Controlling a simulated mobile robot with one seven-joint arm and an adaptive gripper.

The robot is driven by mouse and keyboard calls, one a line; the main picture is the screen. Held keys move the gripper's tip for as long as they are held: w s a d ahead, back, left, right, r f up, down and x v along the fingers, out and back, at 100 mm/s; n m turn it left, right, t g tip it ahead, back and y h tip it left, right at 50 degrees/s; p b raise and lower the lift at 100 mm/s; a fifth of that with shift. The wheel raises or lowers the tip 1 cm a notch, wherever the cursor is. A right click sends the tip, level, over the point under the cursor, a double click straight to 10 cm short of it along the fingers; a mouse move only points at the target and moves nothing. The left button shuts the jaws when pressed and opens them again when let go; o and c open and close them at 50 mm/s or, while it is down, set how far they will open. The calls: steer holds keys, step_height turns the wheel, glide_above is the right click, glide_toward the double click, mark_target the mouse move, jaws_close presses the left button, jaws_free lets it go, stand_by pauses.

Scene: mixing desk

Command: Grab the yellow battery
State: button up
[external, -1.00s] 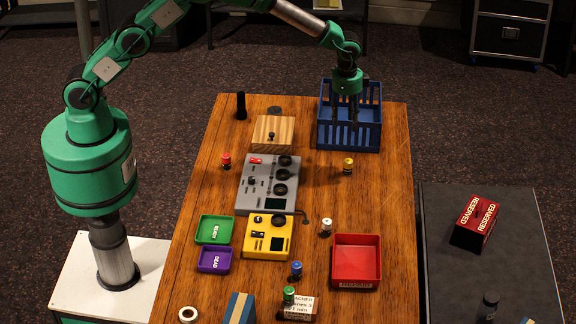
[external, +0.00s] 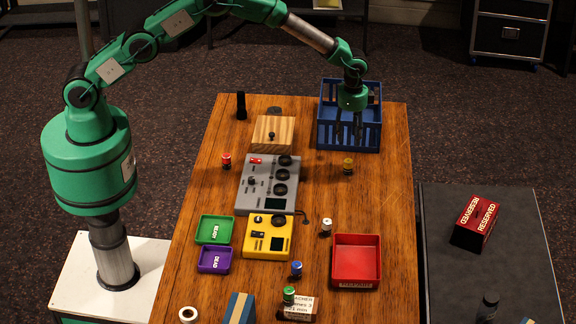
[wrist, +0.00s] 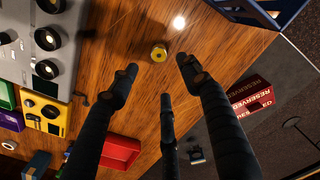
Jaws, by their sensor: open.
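The yellow battery (external: 348,166) stands upright on the wooden table, just in front of the blue crate. In the wrist view the yellow battery (wrist: 159,54) shows from above, beyond the fingertips and between them. My gripper (external: 348,138) points down over the front part of the crate, behind and above the battery. In the wrist view my gripper (wrist: 158,75) has its dark fingers spread wide with nothing between them. The fingers do not appear to touch the battery.
The blue crate (external: 364,84) stands at the table's back right. A grey mixer (external: 262,176) and wooden box (external: 278,131) lie left of the battery. A red tray (external: 357,262), white battery (external: 326,226) and red battery (external: 226,160) stand apart. The table around the yellow battery is clear.

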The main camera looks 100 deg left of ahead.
mark_target(348, 160)
step_height(348, 160, down, 7)
stand_by(0.4)
steer(key=shift+f, duration=0.1)
steer(key=shift+s+f, duration=0.15)
steer(key=shift+f, duration=2.35)
jaws_close()
steer(key=shift+r, duration=0.15)
steer(key=shift+r, duration=4.9)
